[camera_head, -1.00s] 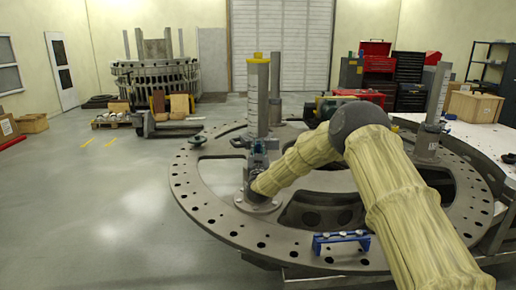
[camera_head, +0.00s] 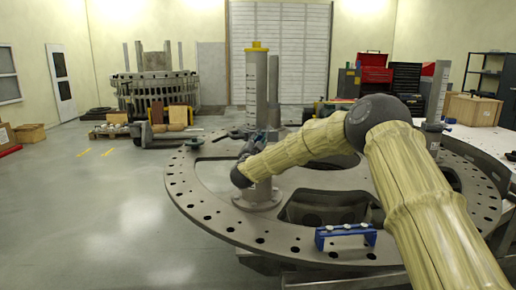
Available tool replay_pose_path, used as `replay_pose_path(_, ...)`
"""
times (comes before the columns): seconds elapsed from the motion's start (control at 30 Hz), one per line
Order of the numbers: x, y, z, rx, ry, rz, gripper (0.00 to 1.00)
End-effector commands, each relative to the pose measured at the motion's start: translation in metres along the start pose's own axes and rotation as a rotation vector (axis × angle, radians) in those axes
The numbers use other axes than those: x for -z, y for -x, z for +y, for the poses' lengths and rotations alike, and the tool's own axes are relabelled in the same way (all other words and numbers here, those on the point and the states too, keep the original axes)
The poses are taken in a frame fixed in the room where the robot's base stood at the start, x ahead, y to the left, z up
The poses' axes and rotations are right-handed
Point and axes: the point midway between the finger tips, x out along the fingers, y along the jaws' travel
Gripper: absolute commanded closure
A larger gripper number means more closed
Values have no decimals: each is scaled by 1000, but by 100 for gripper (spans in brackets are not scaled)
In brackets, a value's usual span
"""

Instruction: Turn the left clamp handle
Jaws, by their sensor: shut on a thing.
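The left post (camera_head: 257,85) is a grey column with a yellow cap, standing on a round foot on the big turret plate (camera_head: 205,215). The left clamp sits low on this post, mostly hidden behind my gripper. My gripper (camera_head: 254,141) is at the front of the post, tilted with its tips up and to the right, and its wrist is low on the left. It is shut on the left clamp handle, which is too small and covered to see clearly.
A second post (camera_head: 437,90) stands on the right of the plate. A blue and white fixture (camera_head: 345,236) lies on the front rim. A table with a cardboard box (camera_head: 474,109) is at the right. The floor on the left is clear.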

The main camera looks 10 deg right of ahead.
Motion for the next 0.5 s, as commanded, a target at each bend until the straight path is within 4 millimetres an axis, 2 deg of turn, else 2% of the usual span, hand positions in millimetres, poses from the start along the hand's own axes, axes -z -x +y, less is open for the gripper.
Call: replay_pose_path(0.5, -3, 1, 10, -188, -454, 2, 100)
